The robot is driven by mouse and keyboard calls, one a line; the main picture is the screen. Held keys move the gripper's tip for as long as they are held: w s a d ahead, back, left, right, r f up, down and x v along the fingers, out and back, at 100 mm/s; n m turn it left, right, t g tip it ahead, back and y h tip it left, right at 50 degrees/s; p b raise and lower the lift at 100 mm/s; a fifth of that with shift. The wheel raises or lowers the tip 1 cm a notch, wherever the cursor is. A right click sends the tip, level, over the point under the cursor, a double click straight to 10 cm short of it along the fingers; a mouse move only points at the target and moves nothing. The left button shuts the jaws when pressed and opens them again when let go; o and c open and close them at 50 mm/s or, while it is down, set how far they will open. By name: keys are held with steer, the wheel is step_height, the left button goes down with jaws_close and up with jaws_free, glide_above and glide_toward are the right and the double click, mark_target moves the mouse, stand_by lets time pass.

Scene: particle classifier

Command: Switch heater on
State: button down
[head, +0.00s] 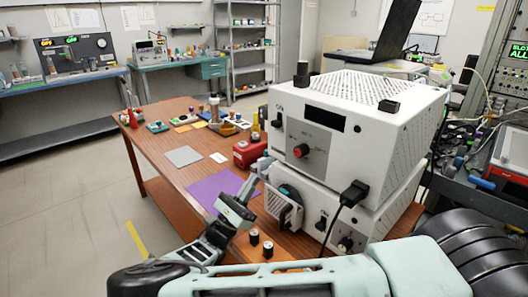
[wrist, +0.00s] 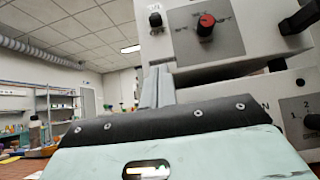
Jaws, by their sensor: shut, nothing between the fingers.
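Two white instrument boxes are stacked on the brown table. The upper box (head: 352,138) has a dark display, a red-tipped knob (head: 301,150) and a small black switch (head: 278,120) at its left front. The knob (wrist: 205,22) and switch (wrist: 155,19) also show in the wrist view. The lower box (head: 309,215) has a fan-like round part and knobs; an "ON" mark shows on it in the wrist view. I cannot read which box is the heater. My gripper (head: 261,166) is shut and empty, its grey fingers (wrist: 157,87) pointing up near the boxes' left front, below the switch.
A black plug with cable (head: 352,194) sticks out of the front of the boxes. A red box (head: 248,151), a purple sheet (head: 217,191) and several small items lie on the table. Two small black cylinders (head: 261,245) stand near my arm.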

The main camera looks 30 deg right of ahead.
mark_target(273, 124)
steer(key=p+x, duration=0.3)
steer(key=x, duration=0.6)
steer(key=shift+d+r, duration=0.15)
steer(key=shift+r, duration=0.1)
steer(key=r+p, duration=0.1)
steer(key=r, duration=0.3)
steer(key=shift+d+p, duration=0.2)
steer(key=shift+p, duration=0.15)
step_height(273, 124, up, 3)
steer(key=shift+r+p, duration=0.1)
steer(key=shift+p, duration=0.95)
steer(key=shift+w, duration=0.1)
